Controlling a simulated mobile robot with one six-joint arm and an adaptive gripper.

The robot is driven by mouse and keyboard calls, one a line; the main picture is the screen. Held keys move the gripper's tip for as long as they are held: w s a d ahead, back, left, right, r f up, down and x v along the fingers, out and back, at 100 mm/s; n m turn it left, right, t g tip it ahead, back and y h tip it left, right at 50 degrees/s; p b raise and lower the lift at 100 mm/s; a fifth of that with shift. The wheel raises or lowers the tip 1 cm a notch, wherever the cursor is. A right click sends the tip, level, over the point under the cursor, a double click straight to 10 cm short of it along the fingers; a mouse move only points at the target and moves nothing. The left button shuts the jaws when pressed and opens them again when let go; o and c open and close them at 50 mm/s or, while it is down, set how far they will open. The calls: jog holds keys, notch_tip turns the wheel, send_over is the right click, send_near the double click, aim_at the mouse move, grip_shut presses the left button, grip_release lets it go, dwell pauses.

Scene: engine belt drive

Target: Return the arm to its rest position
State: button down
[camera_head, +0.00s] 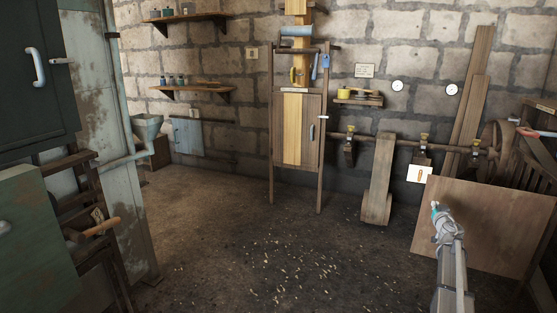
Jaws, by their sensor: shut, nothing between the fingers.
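My grey arm (452,262) reaches up from the bottom edge at the right. My gripper (436,208) is at its far end, small in the picture, with teal tips. It is shut and empty. It shows in front of the large brown wooden panel (495,225), near that panel's upper left corner. I cannot tell the distance between them. A white card with an orange mark (418,174) shows just above and left of the gripper.
A line shaft (380,140) with brass-topped supports runs along the stone wall. A wooden board (378,190) leans below it. A wooden cabinet (297,130) stands in the middle. Dark and green cabinets (30,235) crowd the left. The floor (230,230) between is clear apart from scattered chips.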

jog(key=s+a+f+m+g, duration=0.1)
jog(key=s+a+f+g, duration=0.35)
jog(key=a, duration=0.45)
jog(key=s+a+f+m+g+p, duration=0.1)
jog(key=s+a+f+g, duration=0.3)
jog(key=a, duration=0.6)
jog(key=s+a+f+m+g, duration=0.1)
jog(key=s+a+f+g, duration=0.15)
jog(key=s+a, duration=0.45)
jog(key=s+a+f+n+g+y+p, duration=0.1)
jog(key=s+a+f+n+g+y, duration=0.15)
jog(key=s+a, duration=0.75)
jog(key=s+a+f+n+g+y+p, duration=0.1)
jog(key=s+a+f+n+g+y, duration=0.25)
jog(key=a, duration=0.95)
notch_tip(320, 180, up, 38)
jog(key=s+p, duration=0.1)
jog(key=p, duration=3.6)
jog(key=shift+s+n, duration=0.2)
jog(key=shift+n, duration=0.2)
jog(key=shift+r, duration=0.1)
